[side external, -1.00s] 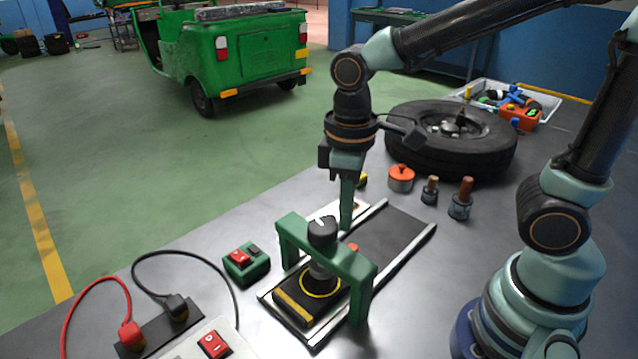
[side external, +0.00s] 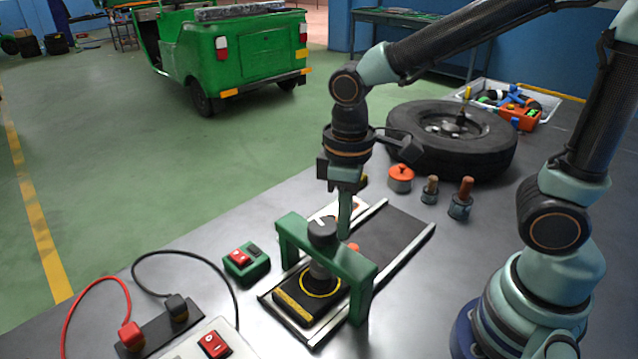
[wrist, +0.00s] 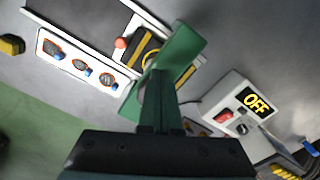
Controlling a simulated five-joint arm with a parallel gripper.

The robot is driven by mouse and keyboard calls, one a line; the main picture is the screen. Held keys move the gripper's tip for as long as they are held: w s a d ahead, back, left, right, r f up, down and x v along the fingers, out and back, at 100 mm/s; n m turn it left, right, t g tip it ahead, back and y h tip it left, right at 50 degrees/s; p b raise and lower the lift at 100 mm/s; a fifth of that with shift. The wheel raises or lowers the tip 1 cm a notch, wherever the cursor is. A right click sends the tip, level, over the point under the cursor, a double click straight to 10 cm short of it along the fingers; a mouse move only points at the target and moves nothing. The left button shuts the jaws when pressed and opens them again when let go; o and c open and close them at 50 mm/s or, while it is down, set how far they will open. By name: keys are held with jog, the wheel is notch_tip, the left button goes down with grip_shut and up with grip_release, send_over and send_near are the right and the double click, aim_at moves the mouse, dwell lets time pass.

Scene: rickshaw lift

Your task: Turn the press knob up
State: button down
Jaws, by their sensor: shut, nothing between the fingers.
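The press is a green arch frame (side external: 365,285) standing over a dark belt track on the grey bench. The dark grey press knob (side external: 322,231) sits on top of the arch, with a pale mark on its upper face. Below the arch is a black block (side external: 303,297) with yellow markings. My gripper (side external: 344,234) is shut and empty, pointing down just behind and right of the knob. Whether it touches the knob or arch cannot be told. In the wrist view the fingers overlap the green arch (wrist: 188,45), and the knob is not clearly visible.
A small green switch box (side external: 247,264) stands left of the press. A white panel showing OFF (wrist: 243,115) lies nearby. A tyre (side external: 450,140), an orange-topped pot (side external: 401,178) and several handled weights stand behind and right. A label card with several pictures (wrist: 80,62) lies beside the track.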

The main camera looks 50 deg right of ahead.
jog(key=shift+w, duration=0.2)
jog(key=shift+w+d, duration=0.25)
dwell(0.5)
jog(key=shift+s, duration=0.1)
jog(key=shift+s+d+r, duration=0.1)
jog(key=shift+s+d, duration=0.1)
jog(key=shift+s, duration=0.1)
notch_tip(320, 180, up, 6)
jog(key=shift+f, duration=0.1)
dwell(0.4)
jog(key=d+r+m+t, duration=0.3)
jog(key=d+m+t, duration=0.2)
jog(key=d, duration=0.4)
jog(key=shift+w+m+t, duration=0.3)
jog(key=shift+w+m, duration=0.05)
jog(key=shift+m, duration=0.15)
